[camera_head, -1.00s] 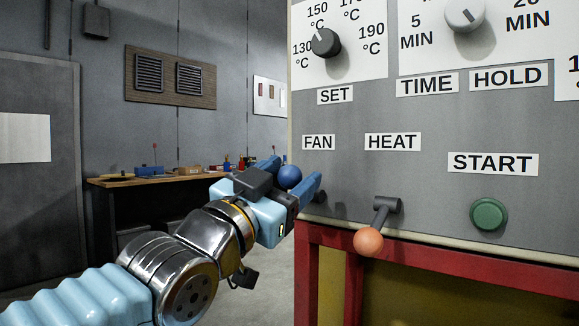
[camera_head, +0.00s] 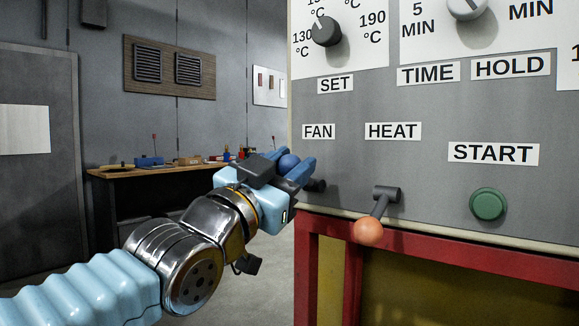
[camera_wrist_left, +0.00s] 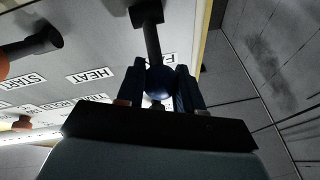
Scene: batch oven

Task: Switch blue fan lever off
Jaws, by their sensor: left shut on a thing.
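The blue fan lever has a round blue knob (camera_head: 289,163) and a dark pivot (camera_head: 317,186) on the oven's grey panel, below the FAN label (camera_head: 318,131). The knob sits higher than the pivot and stands out from the panel. My left gripper (camera_head: 290,168) is shut on the knob, with blue fingers on either side of it. In the left wrist view the blue knob (camera_wrist_left: 158,83) lies between the fingers of my left gripper (camera_wrist_left: 161,78), and the dark lever rod (camera_wrist_left: 152,38) runs from it to the panel. My right gripper is not in view.
The heat lever's orange knob (camera_head: 368,232) hangs low to the right of the fan lever. A green START button (camera_head: 488,204) and two dials are on the panel. A red frame (camera_head: 430,252) runs beneath. A workbench (camera_head: 150,172) stands behind at left.

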